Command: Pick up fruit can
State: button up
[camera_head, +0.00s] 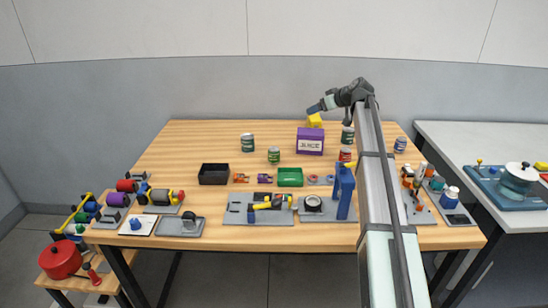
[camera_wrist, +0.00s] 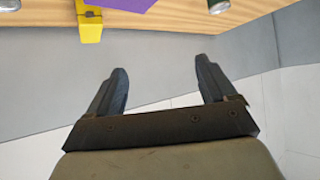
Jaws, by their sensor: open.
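Several cans stand upright on the wooden table: a green-and-white can (camera_head: 248,142) at the left, a smaller green can (camera_head: 274,156) in the middle, a dark-topped can (camera_head: 348,134) beside my arm, a red can (camera_head: 345,155) in front of it, and a blue-and-white can (camera_head: 399,145) at the right. The labels are too small to tell which is the fruit can. My gripper (camera_head: 314,108) is above the far part of the table, near a yellow block (camera_head: 315,121). In the wrist view my gripper (camera_wrist: 161,70) is open with nothing between its fingers.
A purple box (camera_head: 310,142) stands in front of the yellow block. A black bin (camera_head: 214,174) and a green bin (camera_head: 290,177) sit mid-table. A blue upright stand (camera_head: 345,190) and bottles (camera_head: 418,175) flank my arm. The table's far left is clear.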

jog(key=s+a+g+h, duration=0.1)
jog(key=s+a+g, duration=0.1)
jog(key=s+a, duration=0.85)
send_near(274, 154)
jog(key=x, duration=0.8)
jog(key=w+d+x, duration=0.1)
jog(key=x, duration=0.3)
jog(key=shift+w+a+f, duration=0.1)
jog(key=shift+w+f, duration=0.05)
jog(key=shift+w, duration=0.15)
jog(key=c, duration=1.1)
